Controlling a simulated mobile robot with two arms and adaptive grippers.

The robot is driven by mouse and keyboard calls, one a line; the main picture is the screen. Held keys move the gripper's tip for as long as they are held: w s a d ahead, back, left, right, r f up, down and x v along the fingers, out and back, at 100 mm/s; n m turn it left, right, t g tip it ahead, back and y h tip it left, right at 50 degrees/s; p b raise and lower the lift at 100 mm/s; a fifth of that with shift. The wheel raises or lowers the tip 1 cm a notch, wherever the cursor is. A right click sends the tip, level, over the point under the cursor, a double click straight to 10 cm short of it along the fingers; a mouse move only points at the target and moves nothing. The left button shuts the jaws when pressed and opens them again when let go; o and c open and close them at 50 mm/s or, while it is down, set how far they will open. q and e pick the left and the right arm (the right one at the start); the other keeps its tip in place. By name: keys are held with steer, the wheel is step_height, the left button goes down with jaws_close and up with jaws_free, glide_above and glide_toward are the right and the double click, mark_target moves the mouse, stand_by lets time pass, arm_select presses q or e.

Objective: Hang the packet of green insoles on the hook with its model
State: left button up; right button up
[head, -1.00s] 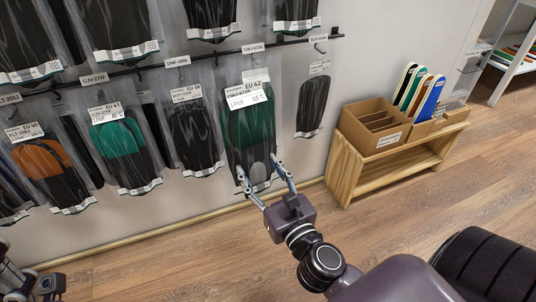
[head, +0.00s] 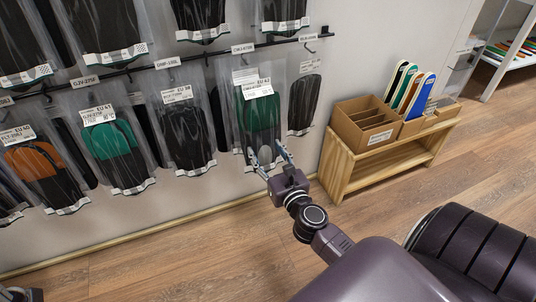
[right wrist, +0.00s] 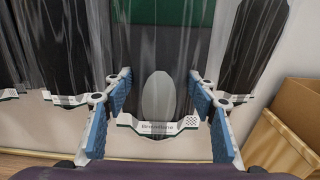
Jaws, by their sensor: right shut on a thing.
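The packet of green insoles (head: 259,114) is a clear bag with a green and black pair, a white EU 42 label and a grey oval near its foot. It hangs upright in front of the wall, below the hook label CWJ-672R (head: 243,48). My right gripper (head: 265,149) has its fingers on both sides of the packet's lower part and is shut on it. In the right wrist view the packet's lower end (right wrist: 158,112) lies between the blue finger pads. I cannot tell whether the packet's top is on the hook.
A black rail (head: 215,56) carries several packets, including a black pair (head: 183,125) left of the green one and a teal pair (head: 113,143). A single black insole (head: 303,103) hangs to the right. A wooden shelf (head: 340,170) with cardboard boxes (head: 362,124) stands at right.

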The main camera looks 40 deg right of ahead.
steer(key=f+b+x, duration=0.1)
steer(key=x, duration=0.6)
steer(key=shift+w, duration=0.3)
stand_by(0.7)
steer(key=shift+f, duration=0.15)
steer(key=shift+f, duration=0.1)
stand_by(0.6)
steer(key=o, duration=1.3)
steer(key=shift+c, duration=0.2)
steer(key=v, duration=1.2)
